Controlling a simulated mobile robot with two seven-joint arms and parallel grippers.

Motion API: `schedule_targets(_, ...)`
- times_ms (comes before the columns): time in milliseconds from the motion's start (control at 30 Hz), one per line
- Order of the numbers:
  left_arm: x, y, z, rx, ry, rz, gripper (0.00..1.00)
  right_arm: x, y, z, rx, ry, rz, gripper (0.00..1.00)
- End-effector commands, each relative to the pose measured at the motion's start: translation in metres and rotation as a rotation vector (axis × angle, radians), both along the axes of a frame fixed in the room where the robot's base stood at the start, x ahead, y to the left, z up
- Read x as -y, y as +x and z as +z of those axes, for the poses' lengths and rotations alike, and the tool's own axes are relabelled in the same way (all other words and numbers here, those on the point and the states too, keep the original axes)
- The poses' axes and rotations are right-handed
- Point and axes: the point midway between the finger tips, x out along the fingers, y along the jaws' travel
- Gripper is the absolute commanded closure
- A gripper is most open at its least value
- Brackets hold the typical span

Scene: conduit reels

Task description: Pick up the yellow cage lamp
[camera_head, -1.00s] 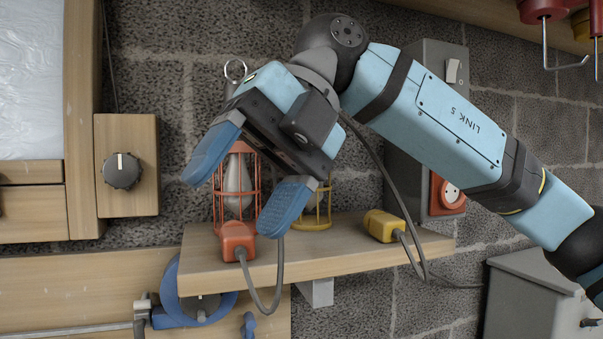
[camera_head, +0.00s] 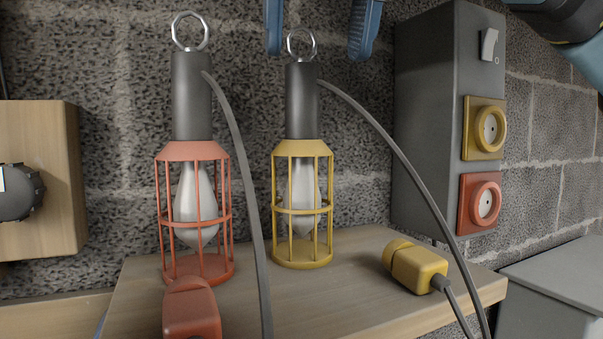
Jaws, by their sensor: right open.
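The yellow cage lamp (camera_head: 302,207) stands upright on the wooden shelf (camera_head: 365,260), with a dark grey handle on top and a metal ring above that. A grey cable runs from its handle down to the right. My right gripper (camera_head: 318,30) is open and empty at the top edge of the view. Its two blue fingers stand on either side of the lamp's ring, mostly above it; I see no contact. The rest of this gripper is cut off. My left gripper is not in view.
A red cage lamp (camera_head: 197,215) stands close to the left, its cable hanging between the lamps. A red plug (camera_head: 191,310) and a yellow plug (camera_head: 417,266) lie on the shelf. A grey switch box (camera_head: 432,130) with yellow and red sockets is on the right.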

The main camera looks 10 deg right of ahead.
Motion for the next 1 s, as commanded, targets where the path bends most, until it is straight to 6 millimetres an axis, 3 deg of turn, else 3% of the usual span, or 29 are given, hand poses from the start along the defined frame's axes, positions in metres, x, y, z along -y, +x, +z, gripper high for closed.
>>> schedule_targets(267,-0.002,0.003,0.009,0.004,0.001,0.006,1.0,0.001,0.018,0.001,-0.002,0.0,0.0,0.31)
schedule_targets(567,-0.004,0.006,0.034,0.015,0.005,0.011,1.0,0.002,0.062,0.002,-0.002,0.0,0.0,0.31)
schedule_targets(833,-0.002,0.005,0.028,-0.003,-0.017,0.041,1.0,0.002,0.064,-0.012,0.0,-0.001,0.002,0.31)
schedule_targets(867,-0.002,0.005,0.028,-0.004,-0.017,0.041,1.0,0.002,0.063,-0.012,0.0,-0.001,0.002,0.33)
schedule_targets(1000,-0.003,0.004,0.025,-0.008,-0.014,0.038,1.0,0.002,0.063,-0.012,0.0,0.0,0.002,0.65)
